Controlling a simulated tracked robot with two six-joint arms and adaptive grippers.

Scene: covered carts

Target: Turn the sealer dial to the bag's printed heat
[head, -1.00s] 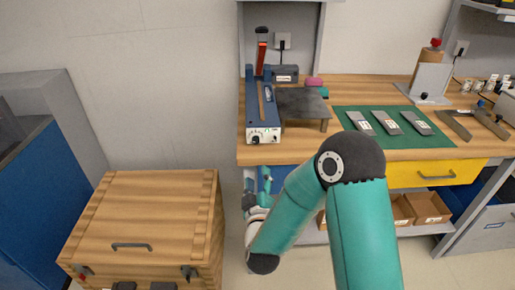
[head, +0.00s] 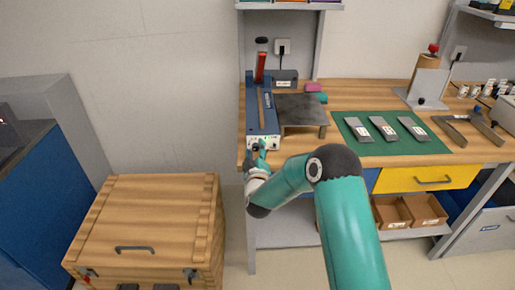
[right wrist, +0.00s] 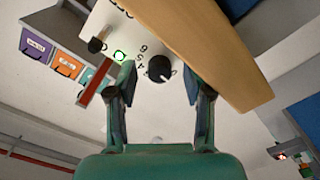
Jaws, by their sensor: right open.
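The blue sealer (head: 251,98) stands on the wooden bench, with its pale control panel at the front. In the right wrist view its black round dial (right wrist: 159,68) has a light pointer mark and printed figures beside it. My right gripper (head: 257,148) is at the front panel and partly covers it. In the right wrist view the open right gripper (right wrist: 160,75) has one finger on each side of the dial; I cannot tell whether they touch it. Three grey bags (head: 384,129) with white labels lie on the green mat; their print is too small to read. My left gripper is out of view.
A dark raised plate (head: 301,108) stands right of the sealer. A green lamp (right wrist: 119,55) and a black knob (right wrist: 96,44) sit beside the dial. The wooden bench edge (right wrist: 230,65) is close to the right finger. A wooden chest (head: 145,220) stands at lower left.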

